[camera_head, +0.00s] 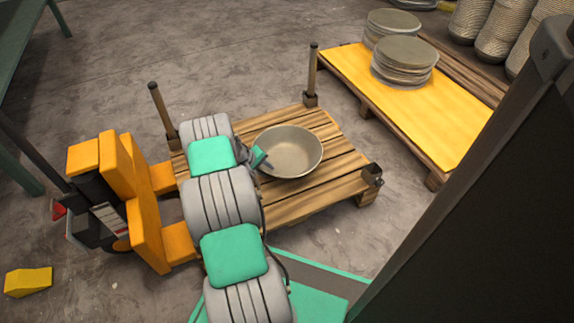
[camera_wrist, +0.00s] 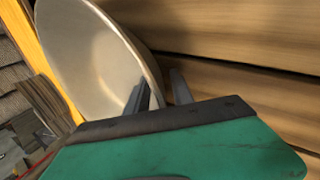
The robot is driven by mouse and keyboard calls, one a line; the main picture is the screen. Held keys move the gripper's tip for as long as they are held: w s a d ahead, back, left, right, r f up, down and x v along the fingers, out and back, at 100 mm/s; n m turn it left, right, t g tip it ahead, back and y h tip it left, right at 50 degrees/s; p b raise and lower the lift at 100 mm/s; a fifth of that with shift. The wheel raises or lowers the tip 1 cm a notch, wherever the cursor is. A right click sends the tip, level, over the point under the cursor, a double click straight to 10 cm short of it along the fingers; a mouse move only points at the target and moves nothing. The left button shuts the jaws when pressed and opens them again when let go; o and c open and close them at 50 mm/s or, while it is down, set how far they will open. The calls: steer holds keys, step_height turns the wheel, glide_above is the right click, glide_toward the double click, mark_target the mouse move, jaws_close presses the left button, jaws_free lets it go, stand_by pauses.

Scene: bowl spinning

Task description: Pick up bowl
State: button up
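A beige metal bowl (camera_head: 288,152) sits upright on the wooden pallet (camera_head: 325,188) in the head view. In the wrist view the bowl (camera_wrist: 85,55) fills the upper left, its rim running down toward my gripper. My gripper (camera_head: 262,159) is at the bowl's left rim in the head view, partly hidden by my arm. In the wrist view its two fingers (camera_wrist: 160,92) stand apart, one on the bowl's inner side and one outside, with the rim between them. I cannot tell whether either finger touches the bowl.
The pallet has upright corner posts (camera_head: 311,75) and a short corner bracket (camera_head: 373,174). A yellow pallet jack (camera_head: 148,205) stands at its left. A yellow-topped pallet (camera_head: 425,125) with stacked discs (camera_head: 403,60) lies at the upper right. A dark panel covers the right side.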

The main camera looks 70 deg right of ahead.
steer(key=shift+d, duration=0.1)
jaws_close()
stand_by(1.2)
steer(key=shift+r, duration=0.1)
